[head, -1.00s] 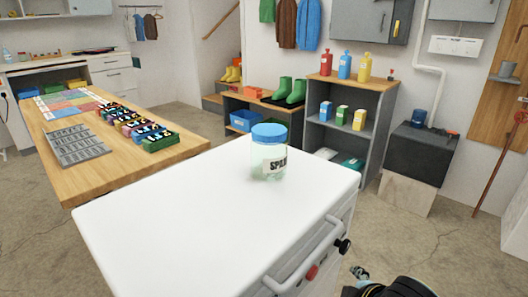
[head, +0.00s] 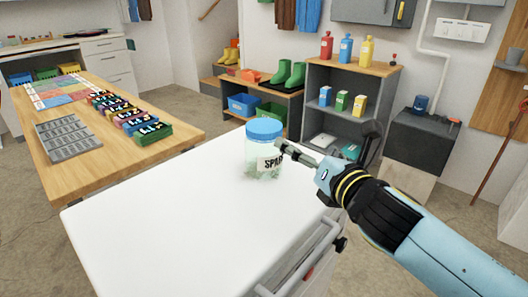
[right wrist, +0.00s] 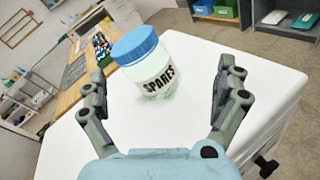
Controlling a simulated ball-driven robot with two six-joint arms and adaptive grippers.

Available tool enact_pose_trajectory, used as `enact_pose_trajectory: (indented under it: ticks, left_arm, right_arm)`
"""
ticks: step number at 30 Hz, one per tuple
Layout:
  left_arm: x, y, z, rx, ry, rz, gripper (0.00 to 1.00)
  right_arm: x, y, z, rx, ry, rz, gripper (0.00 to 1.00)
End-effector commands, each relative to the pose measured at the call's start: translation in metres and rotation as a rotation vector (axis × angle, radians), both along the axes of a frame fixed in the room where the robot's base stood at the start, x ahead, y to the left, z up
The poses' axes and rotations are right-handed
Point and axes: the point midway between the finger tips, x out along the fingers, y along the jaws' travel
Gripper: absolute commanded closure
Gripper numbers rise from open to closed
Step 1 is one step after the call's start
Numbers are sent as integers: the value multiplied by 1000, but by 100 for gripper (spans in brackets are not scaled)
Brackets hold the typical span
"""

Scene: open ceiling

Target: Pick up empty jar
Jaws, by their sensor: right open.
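The empty jar (head: 264,152) is clear with a blue lid and a label whose readable letters are "SPA". It stands upright on the white cabinet top (head: 150,215). In the right wrist view the jar (right wrist: 150,68) shows its "SPARES" label and lies ahead between the fingers. My right gripper (right wrist: 165,95) is open, one finger on each side of the jar in that view, with no visible contact. In the head view the right gripper (head: 300,150) reaches in from the right, close beside the jar. My left gripper is not in view.
A wooden table (head: 165,155) with a grey tray (head: 67,137) and several coloured items stands to the left. A grey shelf (head: 345,95) with bottles and boxes stands behind. A cabinet handle (head: 305,255) sticks out at the front right. The white top around the jar is clear.

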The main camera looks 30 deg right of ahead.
Motion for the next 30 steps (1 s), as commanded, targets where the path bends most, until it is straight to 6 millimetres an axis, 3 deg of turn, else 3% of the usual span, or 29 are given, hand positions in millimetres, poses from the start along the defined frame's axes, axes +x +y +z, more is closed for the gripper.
enact_pose_trajectory:
  ticks: [3, 7, 15, 20, 30]
  left_arm:
    - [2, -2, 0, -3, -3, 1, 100]
    - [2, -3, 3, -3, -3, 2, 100]
    - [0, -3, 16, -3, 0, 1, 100]
    - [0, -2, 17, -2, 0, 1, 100]
    - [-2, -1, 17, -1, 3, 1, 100]
  right_arm:
    - [13, 16, 5, -280, -44, 117, 0]
    - [23, 25, 8, -425, -71, 175, 0]
    - [66, 28, 9, -445, -75, 182, 0]
    - [78, 28, 7, -445, -75, 182, 0]
    - [123, 28, 1, -440, -74, 183, 0]
